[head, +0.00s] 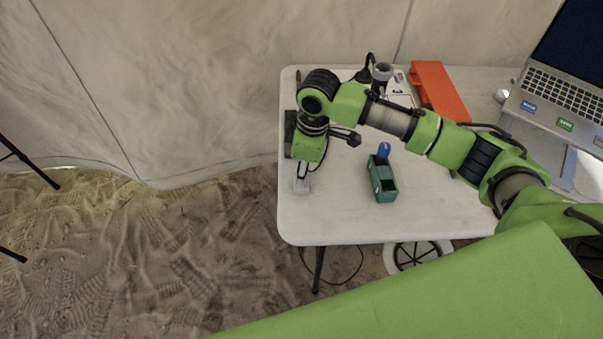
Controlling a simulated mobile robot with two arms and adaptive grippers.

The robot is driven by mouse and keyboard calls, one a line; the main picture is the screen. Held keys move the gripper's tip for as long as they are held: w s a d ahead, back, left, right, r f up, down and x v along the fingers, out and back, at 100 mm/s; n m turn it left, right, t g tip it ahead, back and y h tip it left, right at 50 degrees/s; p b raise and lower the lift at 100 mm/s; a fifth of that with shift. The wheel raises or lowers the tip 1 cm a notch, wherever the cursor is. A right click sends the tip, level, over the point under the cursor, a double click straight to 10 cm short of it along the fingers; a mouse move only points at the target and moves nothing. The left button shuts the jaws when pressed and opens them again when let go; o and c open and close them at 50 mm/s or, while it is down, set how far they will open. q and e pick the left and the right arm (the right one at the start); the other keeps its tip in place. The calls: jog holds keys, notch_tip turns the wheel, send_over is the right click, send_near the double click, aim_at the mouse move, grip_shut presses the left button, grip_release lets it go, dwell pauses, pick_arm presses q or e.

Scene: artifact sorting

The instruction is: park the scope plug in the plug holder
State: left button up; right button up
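A small teal box (382,184) with open compartments stands on the white table; it looks like the plug holder. A blue rounded piece (384,150) stands at its far end. My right arm comes in from the right and reaches over the table to its left edge. My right gripper (303,178) points down there, left of the teal box and apart from it. A small grey piece (302,187) shows at its tip; I cannot tell whether it is a fingertip or the scope plug. A thin dark cable runs beside the gripper. My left gripper is not in view.
A grey and black device (382,72), perhaps the scope, stands at the back of the table, partly behind my arm. An orange-red bracket (437,88) lies right of it. A laptop (563,85) is at the right. The table front (340,225) is clear.

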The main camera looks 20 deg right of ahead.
notch_tip(320, 180, up, 11)
jog(key=d, duration=0.1)
jog(key=shift+s, duration=0.3)
dwell(0.4)
